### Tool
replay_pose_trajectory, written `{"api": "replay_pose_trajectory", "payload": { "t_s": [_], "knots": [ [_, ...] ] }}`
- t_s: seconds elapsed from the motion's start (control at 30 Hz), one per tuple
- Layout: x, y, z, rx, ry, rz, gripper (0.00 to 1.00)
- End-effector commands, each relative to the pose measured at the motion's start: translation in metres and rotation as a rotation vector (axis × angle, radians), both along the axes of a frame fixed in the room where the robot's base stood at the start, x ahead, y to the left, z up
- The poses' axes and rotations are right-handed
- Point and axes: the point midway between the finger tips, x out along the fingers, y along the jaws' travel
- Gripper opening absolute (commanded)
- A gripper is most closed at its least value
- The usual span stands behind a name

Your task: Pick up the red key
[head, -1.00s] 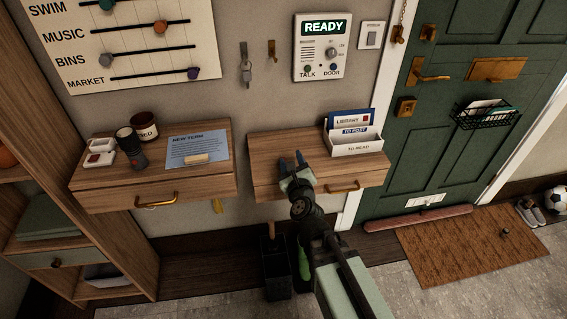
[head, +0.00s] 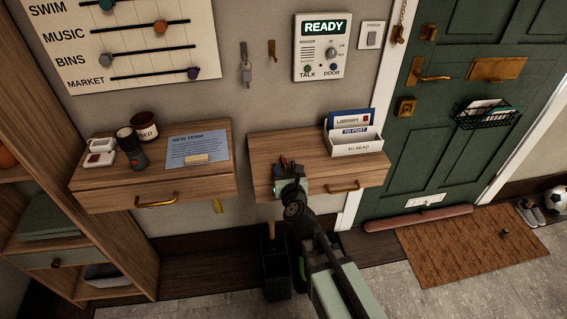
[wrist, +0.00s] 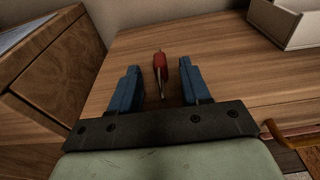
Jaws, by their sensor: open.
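The red key (wrist: 159,61) shows in the wrist view on the right-hand wooden drawer shelf (wrist: 225,65), its red head toward the wall and its thin metal shaft toward me. My gripper (wrist: 160,78) is open, with one blue finger on each side of the key and a gap to it on both sides. In the head view my gripper (head: 289,168) is over the left part of the same shelf (head: 312,150), and its fingers largely hide the key. I cannot tell whether the fingertips touch the shelf.
A white letter holder (head: 357,149) stands at the shelf's right end; it also shows in the wrist view (wrist: 285,22). The left shelf (head: 110,192) holds a blue note (head: 198,148), a mug (head: 144,126) and a dark cylinder (head: 130,148). A dark bin (head: 276,275) stands below.

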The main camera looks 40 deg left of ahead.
Motion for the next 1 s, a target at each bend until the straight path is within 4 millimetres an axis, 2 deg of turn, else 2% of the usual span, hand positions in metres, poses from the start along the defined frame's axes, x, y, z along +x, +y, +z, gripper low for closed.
{"api": "replay_pose_trajectory", "payload": {
  "t_s": [0.03,0.2,0.5,1.0],
  "knots": [
    [0.008,0.009,-0.002,0.0,0.0,0.0,0.47],
    [0.023,0.024,-0.005,-0.001,-0.001,0.0,0.47],
    [0.026,0.026,-0.005,-0.001,-0.001,0.001,0.47],
    [0.026,0.026,-0.005,-0.001,-0.001,0.001,0.0]
  ]
}}
